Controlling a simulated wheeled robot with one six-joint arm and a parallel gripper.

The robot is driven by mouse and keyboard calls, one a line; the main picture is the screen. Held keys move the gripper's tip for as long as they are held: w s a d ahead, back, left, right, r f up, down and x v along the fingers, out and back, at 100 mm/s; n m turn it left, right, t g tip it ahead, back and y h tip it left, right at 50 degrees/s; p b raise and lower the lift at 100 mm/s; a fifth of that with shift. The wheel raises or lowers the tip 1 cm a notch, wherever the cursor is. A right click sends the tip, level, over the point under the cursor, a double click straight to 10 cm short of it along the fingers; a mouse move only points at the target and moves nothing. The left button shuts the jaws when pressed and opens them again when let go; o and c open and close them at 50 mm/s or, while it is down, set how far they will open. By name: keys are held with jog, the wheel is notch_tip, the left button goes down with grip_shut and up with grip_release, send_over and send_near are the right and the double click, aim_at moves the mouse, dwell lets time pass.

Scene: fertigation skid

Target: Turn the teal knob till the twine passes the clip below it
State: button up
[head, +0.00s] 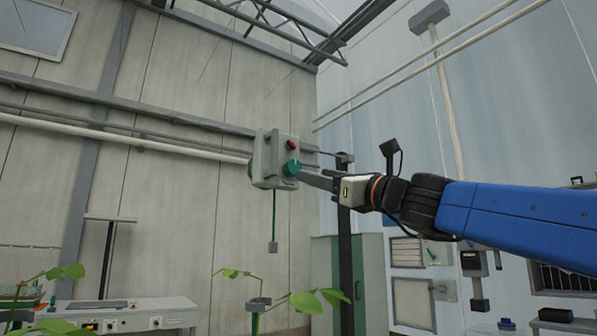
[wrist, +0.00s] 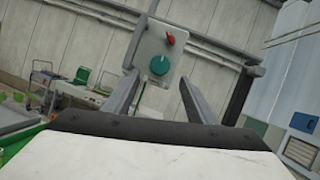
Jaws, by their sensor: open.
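A grey box (head: 265,160) is mounted high in front of the panelled wall. The teal knob (head: 291,168) is on its face, and it also shows in the wrist view (wrist: 159,65). My gripper (head: 306,176) reaches in from the right, close to the knob. In the wrist view my gripper (wrist: 159,84) is open and empty, its fingers to either side and slightly below the knob.
A red knob (head: 292,144) sits just above the teal one on the same box. Pipes (head: 130,140) run along the wall behind. A dark post (head: 345,230) stands below my wrist. Leafy plants (head: 310,300) and a bench (head: 130,315) are lower down.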

aim_at(293, 168)
jog(key=x, duration=0.7)
jog(key=shift+w+a+r, duration=0.15)
jog(key=shift+w+a, duration=0.1)
jog(key=shift+a, duration=0.05)
jog(key=c, duration=1.1)
